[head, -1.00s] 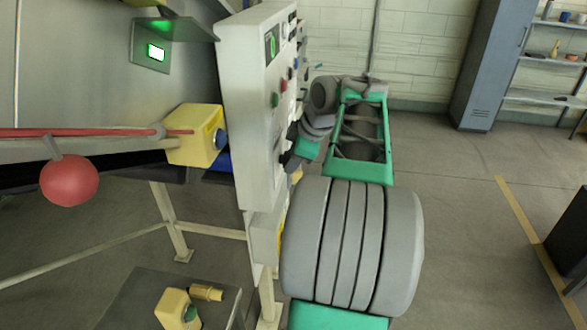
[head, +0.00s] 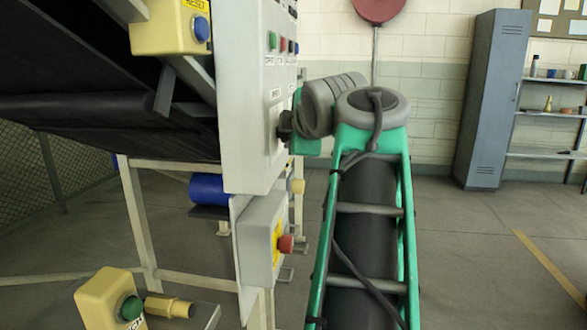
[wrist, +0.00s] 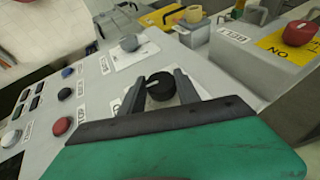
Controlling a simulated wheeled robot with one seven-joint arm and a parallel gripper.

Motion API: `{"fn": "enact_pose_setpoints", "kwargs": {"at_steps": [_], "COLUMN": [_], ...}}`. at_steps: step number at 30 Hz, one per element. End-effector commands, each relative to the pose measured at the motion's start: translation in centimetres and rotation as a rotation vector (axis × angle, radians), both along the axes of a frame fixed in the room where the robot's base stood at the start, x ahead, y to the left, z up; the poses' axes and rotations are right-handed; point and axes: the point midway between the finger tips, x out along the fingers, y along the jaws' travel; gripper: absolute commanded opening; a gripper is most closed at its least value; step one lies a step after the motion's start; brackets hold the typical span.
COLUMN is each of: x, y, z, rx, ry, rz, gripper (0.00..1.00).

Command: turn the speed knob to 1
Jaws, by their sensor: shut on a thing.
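A round black knob (wrist: 160,86) with a white pointer mark sits on the grey control panel in the wrist view. My gripper (wrist: 160,88) has one finger on each side of it and is shut on it. The pointer mark faces up and left in the wrist view. The scale around the knob is mostly hidden by my fingers, so I cannot read its numbers. In the head view my gripper (head: 286,125) is against the front of the control panel (head: 245,110), and the knob is hidden there.
A grey knob (wrist: 128,42) stands beyond the black one. Red (wrist: 62,126) and blue push buttons are to the left. Open floor lies to the right.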

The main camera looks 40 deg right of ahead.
Motion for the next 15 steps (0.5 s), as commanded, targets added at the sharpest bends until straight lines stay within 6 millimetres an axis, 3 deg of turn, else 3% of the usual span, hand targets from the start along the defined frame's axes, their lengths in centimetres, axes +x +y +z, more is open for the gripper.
{"fn": "enact_pose_setpoints", "kwargs": {"at_steps": [1,15], "x": [0.0,0.01], "y": [0.08,0.04], "z": [-1.24,-0.32], "rx": [-0.019,-0.112], "ry": [-0.014,-0.084], "rz": [0.001,0.002], "gripper": [0.0,0.0]}}
